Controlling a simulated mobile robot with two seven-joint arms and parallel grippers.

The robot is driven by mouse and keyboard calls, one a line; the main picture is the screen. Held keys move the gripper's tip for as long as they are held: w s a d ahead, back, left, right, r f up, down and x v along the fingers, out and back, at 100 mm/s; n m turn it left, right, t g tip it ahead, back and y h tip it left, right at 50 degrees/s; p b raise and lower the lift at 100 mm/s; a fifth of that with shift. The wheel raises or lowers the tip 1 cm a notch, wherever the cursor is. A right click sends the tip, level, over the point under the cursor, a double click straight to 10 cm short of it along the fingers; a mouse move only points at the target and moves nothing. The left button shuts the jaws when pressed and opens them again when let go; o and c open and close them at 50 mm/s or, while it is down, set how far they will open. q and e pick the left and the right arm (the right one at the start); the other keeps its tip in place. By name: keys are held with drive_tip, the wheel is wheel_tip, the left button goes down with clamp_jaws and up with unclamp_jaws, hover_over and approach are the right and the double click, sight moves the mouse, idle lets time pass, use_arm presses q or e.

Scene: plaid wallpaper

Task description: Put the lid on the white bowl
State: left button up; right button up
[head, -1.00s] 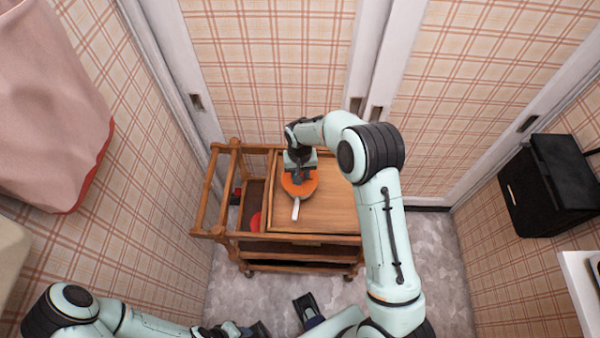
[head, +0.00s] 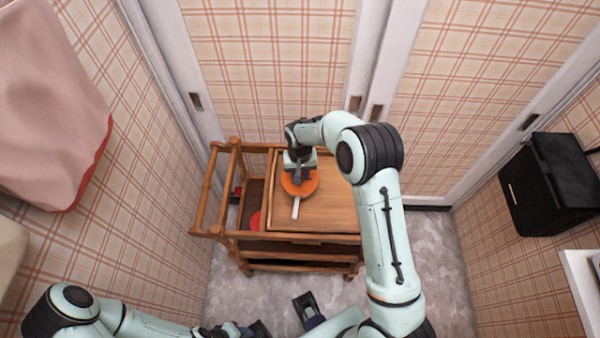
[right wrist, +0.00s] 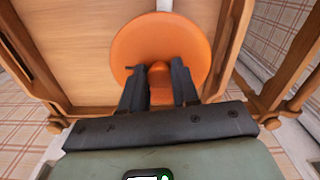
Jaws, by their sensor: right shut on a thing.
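An orange round lid (head: 303,188) is over the wooden trolley top. My right gripper (head: 298,178) comes down on it from above. In the right wrist view the gripper (right wrist: 159,85) is shut on the knob in the middle of the orange lid (right wrist: 190,42). A white handle (head: 295,208) sticks out from under the lid's near edge, and its end shows in the right wrist view (right wrist: 164,5). The white bowl's body is not visible; the lid may hide it. My left gripper (head: 245,331) is at the bottom edge of the head view, and its jaws are unclear.
The wooden trolley (head: 335,205) has a raised rail at its left end. A red round thing (head: 255,221) lies in its left part. The right half of the top is bare. Plaid walls and doors stand close around; a black box (head: 550,185) is at the right.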

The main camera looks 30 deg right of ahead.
drive_tip(key=shift+f, duration=0.15)
idle(0.7)
drive_tip(key=o, duration=1.1)
wheel_tip(320, 180, up, 13)
drive_tip(key=shift+r, duration=0.2)
